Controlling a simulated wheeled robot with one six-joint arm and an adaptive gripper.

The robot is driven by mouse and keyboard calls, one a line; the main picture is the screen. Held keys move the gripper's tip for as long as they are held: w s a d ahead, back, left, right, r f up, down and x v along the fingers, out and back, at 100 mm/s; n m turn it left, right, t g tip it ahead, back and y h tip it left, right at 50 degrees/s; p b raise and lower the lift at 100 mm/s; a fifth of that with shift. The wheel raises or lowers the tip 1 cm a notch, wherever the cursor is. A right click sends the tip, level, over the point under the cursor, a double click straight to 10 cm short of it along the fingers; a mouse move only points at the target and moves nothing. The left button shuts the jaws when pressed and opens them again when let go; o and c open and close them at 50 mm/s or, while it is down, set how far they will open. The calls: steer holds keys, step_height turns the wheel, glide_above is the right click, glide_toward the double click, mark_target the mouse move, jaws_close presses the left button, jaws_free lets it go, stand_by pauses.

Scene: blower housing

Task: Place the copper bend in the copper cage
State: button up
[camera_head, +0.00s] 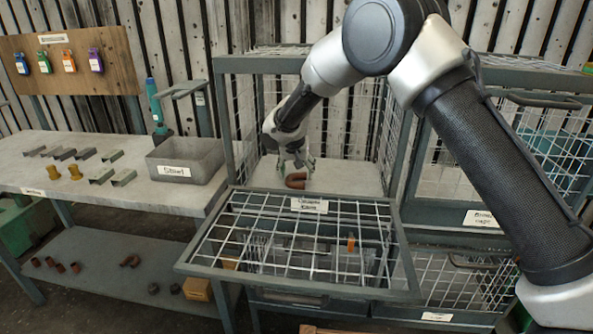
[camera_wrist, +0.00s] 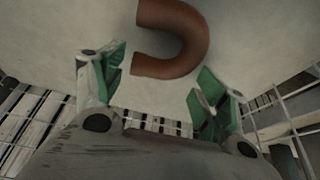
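The copper bend (camera_head: 296,181) is a brown U-shaped tube on the pale floor (camera_head: 345,178) of the wire cage. Its mesh front (camera_head: 262,247) is folded down and bears a label (camera_head: 310,205) that looks like "Copper cage". My gripper (camera_head: 293,162) is inside the cage, just above and behind the bend. In the wrist view the bend (camera_wrist: 190,40) lies on the floor beyond the green-padded fingers. The fingers (camera_wrist: 160,88) are spread wide, with visible gaps between them and the bend.
Wire mesh walls surround my gripper at the sides and back. Another mesh cage (camera_head: 450,190) stands to the right. A bench (camera_head: 100,200) at left holds a grey "Steel" bin (camera_head: 186,160) and metal pieces. Its lower shelf (camera_head: 90,285) holds several brown pieces.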

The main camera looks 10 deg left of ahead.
stand_by(0.3)
steer(key=v, duration=0.5)
steer(key=shift+r, duration=0.25)
steer(key=s, duration=1.2)
steer(key=shift+a+f, duration=0.1)
steer(key=shift+a, duration=0.05)
